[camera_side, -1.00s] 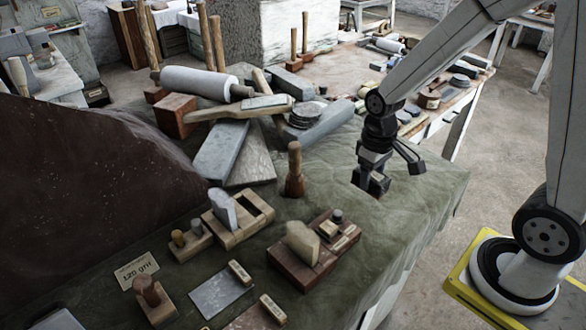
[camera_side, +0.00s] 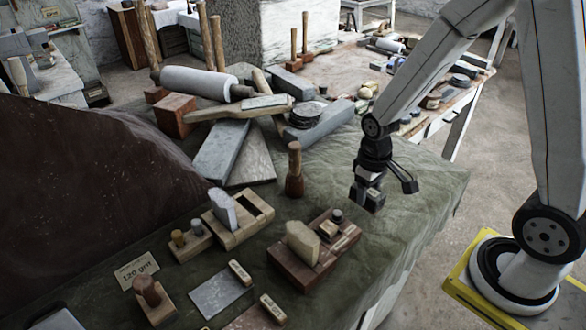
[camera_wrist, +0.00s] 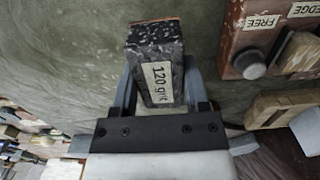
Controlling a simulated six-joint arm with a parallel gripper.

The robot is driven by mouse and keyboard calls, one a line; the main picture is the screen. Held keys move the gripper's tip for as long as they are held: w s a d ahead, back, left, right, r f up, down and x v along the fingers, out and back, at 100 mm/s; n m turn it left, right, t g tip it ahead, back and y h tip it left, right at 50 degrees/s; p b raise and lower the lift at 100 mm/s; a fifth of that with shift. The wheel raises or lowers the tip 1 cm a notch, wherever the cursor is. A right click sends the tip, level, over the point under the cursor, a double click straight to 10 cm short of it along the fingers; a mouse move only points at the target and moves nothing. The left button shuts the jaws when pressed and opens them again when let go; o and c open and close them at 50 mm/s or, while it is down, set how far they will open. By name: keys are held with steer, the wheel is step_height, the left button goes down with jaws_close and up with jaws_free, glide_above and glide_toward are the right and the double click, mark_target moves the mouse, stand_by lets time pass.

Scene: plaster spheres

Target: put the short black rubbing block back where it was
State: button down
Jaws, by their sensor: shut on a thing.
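My gripper (camera_side: 368,186) is shut on a short black speckled block (camera_wrist: 153,50) with a pale label reading "120 grit". In the wrist view the block sits between the two fingers, its reddish-brown end pointing away. In the side view the block (camera_side: 367,200) hangs under my gripper over the green cloth (camera_side: 420,200), near its right side. I cannot tell whether it touches the cloth. A card reading "120 grit" (camera_side: 137,271) lies at the front left of the cloth.
A reddish wooden holder (camera_side: 290,270) with a pale stone and dark knob stands left of my gripper; tags on it read "FREE" and "EDGE" (camera_wrist: 306,9). A wooden-handled tool (camera_side: 294,172) stands upright farther left. Slabs and a roller (camera_side: 195,83) are piled behind.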

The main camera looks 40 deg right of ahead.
steer(key=shift+f, duration=1.55)
steer(key=shift+f, duration=0.1)
steer(key=shift+c, duration=0.4)
jaws_free()
steer(key=shift+w+r, duration=0.15)
steer(key=shift+r, duration=5.95)
steer(key=shift+s+a+f+t, duration=0.65)
steer(key=shift+s+a+t, duration=0.15)
steer(key=shift+a, duration=0.1)
steer(key=shift+s+a+f+t, duration=0.6)
steer(key=shift+s+a+t, duration=0.15)
steer(key=shift+a, duration=0.1)
